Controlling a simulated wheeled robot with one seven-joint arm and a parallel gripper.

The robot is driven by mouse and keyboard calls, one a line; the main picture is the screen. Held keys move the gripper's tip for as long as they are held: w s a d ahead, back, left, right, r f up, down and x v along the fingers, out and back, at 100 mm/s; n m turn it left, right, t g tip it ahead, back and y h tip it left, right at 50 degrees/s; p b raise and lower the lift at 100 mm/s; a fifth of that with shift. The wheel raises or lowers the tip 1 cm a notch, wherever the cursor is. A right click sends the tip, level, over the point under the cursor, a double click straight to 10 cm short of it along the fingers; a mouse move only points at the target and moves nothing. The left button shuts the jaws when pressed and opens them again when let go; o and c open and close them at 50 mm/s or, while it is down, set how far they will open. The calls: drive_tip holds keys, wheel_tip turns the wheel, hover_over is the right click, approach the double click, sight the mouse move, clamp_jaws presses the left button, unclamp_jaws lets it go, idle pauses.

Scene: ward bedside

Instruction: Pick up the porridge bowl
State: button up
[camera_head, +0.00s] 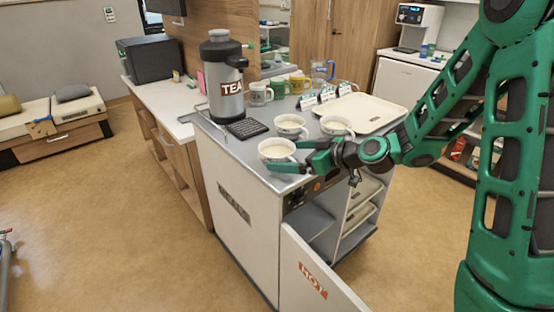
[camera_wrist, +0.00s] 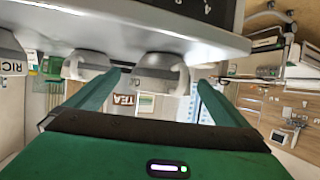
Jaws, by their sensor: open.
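Three pale bowls with creamy contents stand on the grey cart top: a front bowl (camera_head: 277,149), a back left bowl (camera_head: 289,125) and a back right bowl (camera_head: 337,125). I cannot tell by its contents which is porridge. My gripper (camera_head: 286,156) is open at the front bowl's right side, one finger nearer the cart's front edge, the other behind. I cannot tell whether the fingers touch the bowl.
A tea urn (camera_head: 221,80), a black grille (camera_head: 246,128), several mugs (camera_head: 260,94), small signs (camera_head: 308,102) and a cream tray (camera_head: 363,113) share the cart top (camera_head: 222,139). The cart's door marked HOT (camera_head: 312,280) hangs open below my arm.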

sight(277, 153)
drive_tip(key=shift+x, duration=2.8)
drive_tip(key=shift+s+f, duration=0.1)
drive_tip(key=c, duration=1.3)
